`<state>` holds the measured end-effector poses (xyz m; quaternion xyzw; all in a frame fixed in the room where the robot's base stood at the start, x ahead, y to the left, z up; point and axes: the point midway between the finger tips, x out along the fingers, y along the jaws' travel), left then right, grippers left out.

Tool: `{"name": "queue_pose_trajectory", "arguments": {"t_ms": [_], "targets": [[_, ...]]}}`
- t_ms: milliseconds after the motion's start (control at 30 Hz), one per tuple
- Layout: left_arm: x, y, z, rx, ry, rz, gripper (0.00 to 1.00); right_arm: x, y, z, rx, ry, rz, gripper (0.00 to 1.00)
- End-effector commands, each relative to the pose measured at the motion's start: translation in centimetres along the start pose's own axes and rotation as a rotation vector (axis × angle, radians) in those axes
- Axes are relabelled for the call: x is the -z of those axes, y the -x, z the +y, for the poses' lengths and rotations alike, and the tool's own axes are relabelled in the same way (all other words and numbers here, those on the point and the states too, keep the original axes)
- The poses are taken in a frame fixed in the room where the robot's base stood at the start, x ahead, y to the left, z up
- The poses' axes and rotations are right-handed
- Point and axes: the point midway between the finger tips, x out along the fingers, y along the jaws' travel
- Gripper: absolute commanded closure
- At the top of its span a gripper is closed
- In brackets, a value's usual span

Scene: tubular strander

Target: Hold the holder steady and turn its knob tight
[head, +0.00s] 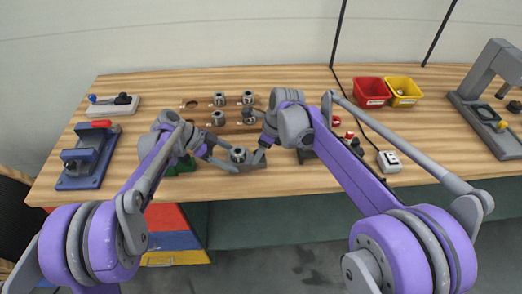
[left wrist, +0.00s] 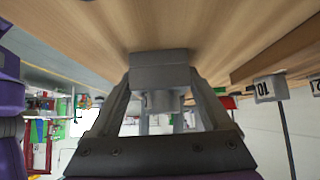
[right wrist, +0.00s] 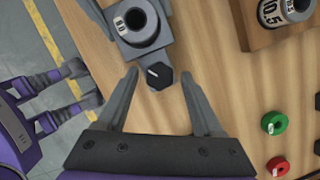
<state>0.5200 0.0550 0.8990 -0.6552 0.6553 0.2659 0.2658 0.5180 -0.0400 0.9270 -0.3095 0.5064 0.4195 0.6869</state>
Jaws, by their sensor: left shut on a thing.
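The grey holder (head: 240,165) stands near the front edge of the table with a metal ring (right wrist: 136,24) in its socket. My left gripper (head: 224,156) is shut on the holder from the left; in the left wrist view the grey holder block (left wrist: 160,70) sits between its fingers. The black knob (right wrist: 158,76) sticks out of the holder's side toward my right gripper. My right gripper (right wrist: 160,84) is open, its fingertips apart on both sides of the knob, with gaps visible. In the head view the right gripper (head: 262,154) is partly hidden by its own arm.
A wooden rack (head: 188,116) with several metal rings stands behind the holder. Red (head: 371,92) and yellow (head: 404,92) bins stand at back right. A blue fixture (head: 85,160) is at left, a grey press (head: 490,95) at far right. Green (right wrist: 274,123) and red (right wrist: 278,166) round parts lie near the right gripper.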

Motion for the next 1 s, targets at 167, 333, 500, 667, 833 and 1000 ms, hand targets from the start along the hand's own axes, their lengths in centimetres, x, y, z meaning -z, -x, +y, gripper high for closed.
{"name": "queue_pose_trajectory", "arguments": {"t_ms": [167, 333, 500, 667, 833, 1000], "targets": [[0.0, 0.0, 0.0, 0.0, 0.0, -0.001, 1.0, 0.0, 0.0, 0.0, -0.001, 0.001, 0.0, 0.32], [0.0, 0.0, 0.0, 0.0, 0.0, -0.001, 1.0, 0.0, 0.0, 0.0, -0.001, 0.001, 0.0, 0.32], [0.0, 0.0, 0.0, 0.0, 0.0, -0.001, 1.0, 0.0, 0.1, 0.0, -0.001, 0.002, 0.0, 0.32], [-0.1, 0.0, 0.0, 0.0, 0.0, -0.001, 1.0, 0.0, 1.2, 0.0, -0.001, 0.001, 0.0, 0.32], [-0.1, 0.0, 0.0, -0.001, 0.0, -0.001, 1.0, 0.0, 3.0, 0.0, -0.001, 0.001, 0.0, 0.32], [0.0, 0.0, 0.0, -0.001, 0.0, -0.001, 1.0, 0.0, 4.5, 0.0, -0.001, 0.001, 0.0, 0.32]]}}
